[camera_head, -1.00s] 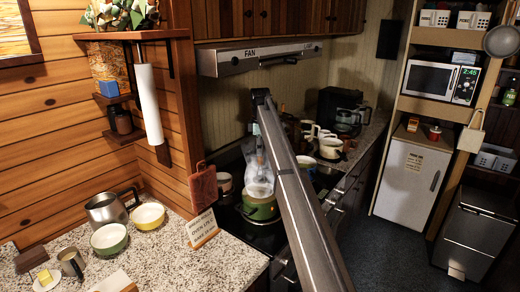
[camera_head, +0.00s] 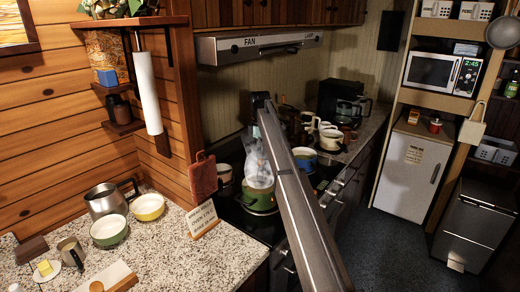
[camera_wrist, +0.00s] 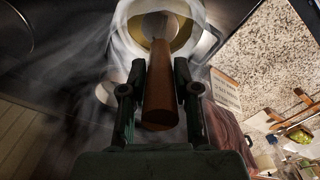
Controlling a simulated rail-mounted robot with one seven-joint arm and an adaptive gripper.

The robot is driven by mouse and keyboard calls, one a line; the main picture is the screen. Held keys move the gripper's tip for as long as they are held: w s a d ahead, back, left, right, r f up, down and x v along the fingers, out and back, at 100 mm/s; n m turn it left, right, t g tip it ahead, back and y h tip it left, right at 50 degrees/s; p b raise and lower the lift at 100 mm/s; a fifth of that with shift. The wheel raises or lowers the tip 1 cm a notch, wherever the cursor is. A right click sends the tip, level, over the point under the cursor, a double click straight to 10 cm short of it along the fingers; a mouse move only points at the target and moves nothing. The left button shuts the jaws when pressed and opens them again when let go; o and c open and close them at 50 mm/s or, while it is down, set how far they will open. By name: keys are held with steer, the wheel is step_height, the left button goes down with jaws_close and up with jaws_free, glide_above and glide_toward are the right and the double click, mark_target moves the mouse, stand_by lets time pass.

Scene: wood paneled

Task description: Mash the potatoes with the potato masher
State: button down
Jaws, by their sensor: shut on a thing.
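My gripper (camera_wrist: 159,80) is shut on the wooden handle of the potato masher (camera_wrist: 160,100) in the wrist view. The handle points toward a round pot (camera_wrist: 188,40) with a pale yellow inside, just beyond the fingers. The masher's head is mostly hidden, and I cannot tell whether it touches anything in the pot. In the head view the green pot (camera_head: 260,201) stands on the stove under pale steam, below the end of my arm. My gripper is hard to make out there. The potatoes cannot be told apart inside the pot.
A range hood (camera_head: 262,43) hangs above the stove. Mugs, pots and a coffee maker (camera_head: 340,100) crowd the far counter.

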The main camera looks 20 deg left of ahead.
mark_target(260, 162)
steer(key=shift+f+b, duration=0.75)
steer(key=shift+f, duration=2.25)
steer(key=shift+r, duration=0.15)
steer(key=shift+r+p, duration=0.8)
steer(key=shift+r, duration=1.3)
steer(key=shift+f, duration=0.15)
steer(key=shift+f+b, duration=0.6)
steer(key=shift+f, duration=1.55)
steer(key=shift+r, duration=0.15)
